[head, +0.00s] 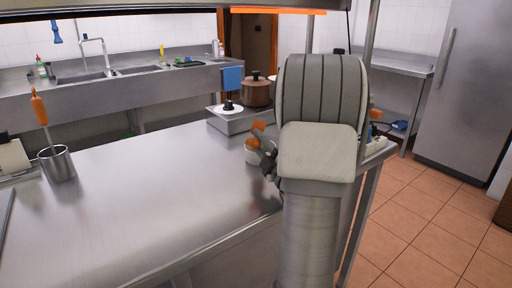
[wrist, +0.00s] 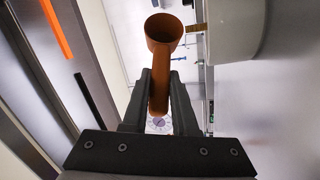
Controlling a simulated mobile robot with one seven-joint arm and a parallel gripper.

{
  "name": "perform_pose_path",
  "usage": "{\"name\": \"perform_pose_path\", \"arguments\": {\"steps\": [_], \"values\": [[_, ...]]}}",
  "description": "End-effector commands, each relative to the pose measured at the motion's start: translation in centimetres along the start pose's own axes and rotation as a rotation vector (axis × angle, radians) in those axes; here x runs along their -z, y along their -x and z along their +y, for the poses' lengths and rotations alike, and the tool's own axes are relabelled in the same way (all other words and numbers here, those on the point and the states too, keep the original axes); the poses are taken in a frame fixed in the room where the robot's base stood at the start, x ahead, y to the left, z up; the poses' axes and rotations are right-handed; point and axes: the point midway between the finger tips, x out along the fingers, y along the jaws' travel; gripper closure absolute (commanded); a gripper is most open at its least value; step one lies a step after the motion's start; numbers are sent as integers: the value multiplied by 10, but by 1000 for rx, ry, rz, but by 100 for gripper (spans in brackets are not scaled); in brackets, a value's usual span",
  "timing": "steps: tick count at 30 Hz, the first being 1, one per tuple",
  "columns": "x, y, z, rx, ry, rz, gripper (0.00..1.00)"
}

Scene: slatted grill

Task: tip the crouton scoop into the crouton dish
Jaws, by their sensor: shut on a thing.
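My gripper (wrist: 159,95) is shut on the handle of an orange-brown scoop (wrist: 165,32). The scoop's round cup shows beyond the fingertips in the wrist view; I cannot make out croutons in it. In the head view the orange scoop (head: 258,127) shows just left of my arm, by the dark gripper fingers (head: 265,157). A pale round dish (head: 250,155) stands on the counter there, partly hidden by my gripper. A pale curved wall (wrist: 236,32), seemingly the dish, is close to the right of the scoop cup in the wrist view.
The steel counter (head: 150,200) is largely clear at its middle. A metal cup (head: 57,165) with an orange-handled tool stands at left. A brown pot (head: 256,92) and a white lid (head: 228,108) sit behind the dish. My arm hides the counter's right part.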

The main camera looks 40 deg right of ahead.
Motion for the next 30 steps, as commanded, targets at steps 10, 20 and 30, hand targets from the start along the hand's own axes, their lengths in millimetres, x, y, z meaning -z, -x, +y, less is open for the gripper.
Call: {"name": "perform_pose_path", "arguments": {"steps": [10,20,30], "values": [[-2,2,1,-91,-108,1,100],[-2,2,1,-90,-107,0,100],[3,-2,8,5,4,0,100]]}}
